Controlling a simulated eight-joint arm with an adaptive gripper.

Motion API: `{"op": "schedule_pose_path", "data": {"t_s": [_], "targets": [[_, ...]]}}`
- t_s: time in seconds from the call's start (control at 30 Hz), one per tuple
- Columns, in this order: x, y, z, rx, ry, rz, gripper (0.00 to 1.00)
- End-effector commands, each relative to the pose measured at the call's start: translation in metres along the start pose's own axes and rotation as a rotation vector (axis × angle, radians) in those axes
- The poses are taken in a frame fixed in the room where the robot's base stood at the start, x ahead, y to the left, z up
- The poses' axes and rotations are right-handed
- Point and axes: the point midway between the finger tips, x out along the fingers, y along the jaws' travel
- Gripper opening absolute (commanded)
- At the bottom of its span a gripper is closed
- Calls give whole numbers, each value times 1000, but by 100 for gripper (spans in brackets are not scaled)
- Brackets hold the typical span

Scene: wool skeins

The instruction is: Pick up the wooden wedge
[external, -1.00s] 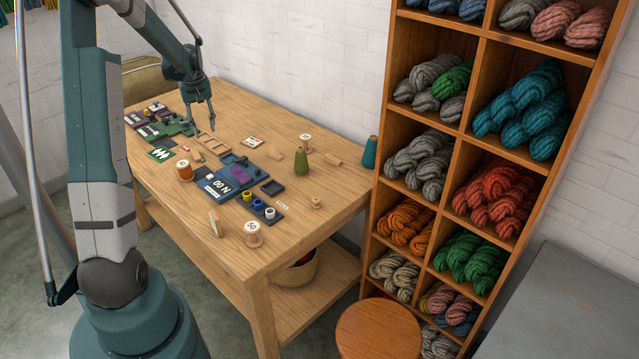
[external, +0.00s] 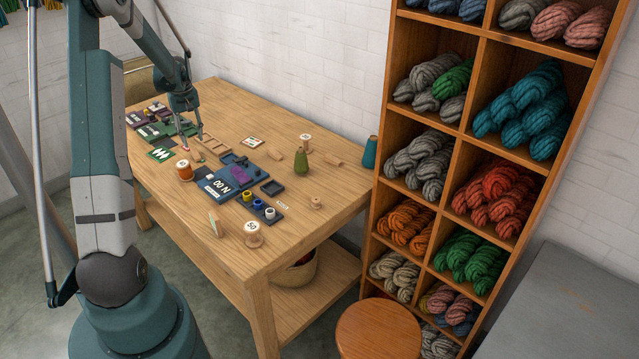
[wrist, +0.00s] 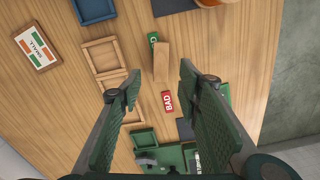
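A small wooden block that looks like the wedge (wrist: 161,62) lies on the table in the wrist view, just beyond and between my fingertips. It partly covers a green label. In the external view the wedge (external: 197,155) is small, close to my fingertips. My gripper (wrist: 160,84) is open, with a finger on either side of the line to the wedge and nothing between them. In the external view my gripper (external: 194,144) hangs low over the back left of the table; whether it touches the surface cannot be told.
An orange spool (external: 184,171) stands near the wedge.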

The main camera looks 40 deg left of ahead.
Motion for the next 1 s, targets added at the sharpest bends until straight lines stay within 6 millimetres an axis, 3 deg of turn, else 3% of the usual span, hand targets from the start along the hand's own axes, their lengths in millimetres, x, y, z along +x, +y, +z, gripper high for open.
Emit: {"op": "schedule_pose_path", "data": {"t_s": [0.2, 0.67, 1.0], "targets": [[16, 0, 0, 0, 0, 0, 34], [22, 0, 0, 0, 0, 0, 34], [57, -2, 1, 0, 0, 0, 34]]}}
